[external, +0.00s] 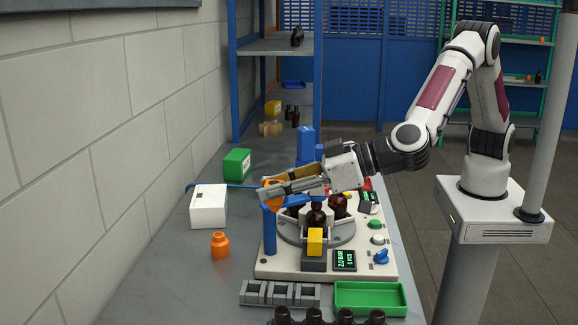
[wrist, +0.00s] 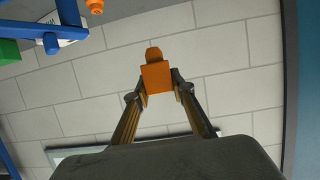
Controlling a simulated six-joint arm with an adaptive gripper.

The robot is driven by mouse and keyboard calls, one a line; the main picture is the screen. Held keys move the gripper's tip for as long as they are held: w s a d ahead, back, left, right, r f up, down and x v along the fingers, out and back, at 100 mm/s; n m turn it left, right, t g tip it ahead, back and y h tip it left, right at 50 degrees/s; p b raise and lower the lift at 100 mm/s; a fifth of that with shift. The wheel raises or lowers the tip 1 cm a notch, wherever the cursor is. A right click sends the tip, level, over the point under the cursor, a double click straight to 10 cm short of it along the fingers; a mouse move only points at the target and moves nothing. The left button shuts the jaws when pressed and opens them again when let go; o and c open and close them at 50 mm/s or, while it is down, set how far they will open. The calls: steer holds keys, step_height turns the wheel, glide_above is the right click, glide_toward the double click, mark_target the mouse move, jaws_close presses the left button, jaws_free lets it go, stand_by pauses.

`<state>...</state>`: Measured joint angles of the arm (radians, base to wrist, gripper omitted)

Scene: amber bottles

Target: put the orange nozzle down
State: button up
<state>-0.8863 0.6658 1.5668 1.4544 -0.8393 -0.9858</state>
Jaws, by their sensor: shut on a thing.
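My gripper (external: 275,190) reaches left from the arm, above the left side of the bottle station. It is shut on an orange nozzle (wrist: 156,77), which shows between both fingertips in the wrist view, with its narrower end pointing away from the gripper. In the external view the held nozzle is partly hidden by the fingers. A second orange piece (external: 220,246) stands upright on the grey bench, left of the station and apart from the gripper. An orange piece (wrist: 95,6) also shows at the top edge of the wrist view.
The station (external: 268,267) carries a round turntable with dark bottles, a blue post (external: 269,232) and a yellow block (external: 315,241). A white box (external: 208,208) and green box (external: 237,163) stand to the left. A grey rack and green tray (external: 370,297) lie in front. The front-left bench is clear.

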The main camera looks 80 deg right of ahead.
steer(key=w+d+m+h, duration=0.3)
steer(key=w+d, duration=0.7)
steer(key=d, duration=0.3)
steer(key=w+d+m+g+h, duration=0.15)
steer(key=w+d, duration=0.25)
steer(key=d, duration=1)
steer(key=w+d+m+g+h, duration=0.1)
steer(key=w+d+m+h, duration=0.25)
steer(key=d, duration=0.95)
steer(key=w+d+m+g+h, duration=0.15)
steer(key=w+d, duration=0.35)
steer(key=d, duration=0.9)
step_height(320, 180, down, 12)
steer(key=shift+a+n, duration=0.2)
steer(key=shift+n, duration=0.15)
steer(key=shift+f, duration=3.05)
steer(key=shift+f, duration=1.85)
